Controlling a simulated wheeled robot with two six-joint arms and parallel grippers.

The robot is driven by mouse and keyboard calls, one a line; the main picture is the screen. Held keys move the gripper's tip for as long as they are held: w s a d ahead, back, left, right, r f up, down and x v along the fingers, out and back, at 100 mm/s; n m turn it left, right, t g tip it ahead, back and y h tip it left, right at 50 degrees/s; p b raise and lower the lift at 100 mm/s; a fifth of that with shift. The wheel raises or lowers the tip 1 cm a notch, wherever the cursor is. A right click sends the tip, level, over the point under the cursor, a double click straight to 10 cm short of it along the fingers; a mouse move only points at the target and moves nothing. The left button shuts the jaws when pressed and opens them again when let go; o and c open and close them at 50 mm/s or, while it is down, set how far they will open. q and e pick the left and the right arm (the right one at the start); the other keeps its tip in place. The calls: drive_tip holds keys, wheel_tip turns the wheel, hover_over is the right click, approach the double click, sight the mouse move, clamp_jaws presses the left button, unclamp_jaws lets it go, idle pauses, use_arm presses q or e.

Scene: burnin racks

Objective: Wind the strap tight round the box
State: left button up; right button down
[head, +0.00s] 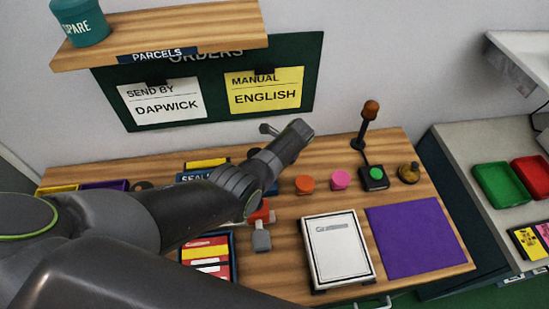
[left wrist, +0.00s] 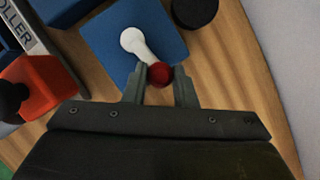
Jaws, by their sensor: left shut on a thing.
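In the left wrist view my left gripper (left wrist: 160,90) is shut on a red knob (left wrist: 160,73) at the end of a white crank arm (left wrist: 138,45). The crank sits on a blue block (left wrist: 108,38) on the wooden bench. In the head view my left arm hides the crank and the fingertips. A flat white box-like case (head: 337,247) with dark corners lies on the bench, right of my arm. I cannot make out a strap on it. My right gripper is not in view.
A purple mat (head: 415,238) lies right of the white case. A tray of cards (head: 230,250) is at the front. A red-orange block (left wrist: 42,88) is near my gripper.

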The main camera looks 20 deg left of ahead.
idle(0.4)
use_arm(q)
drive_tip(key=o, duration=1)
drive_tip(key=shift+b+v, duration=0.85)
drive_tip(key=shift+v, duration=7.9)
drive_tip(key=shift+a, duration=0.1)
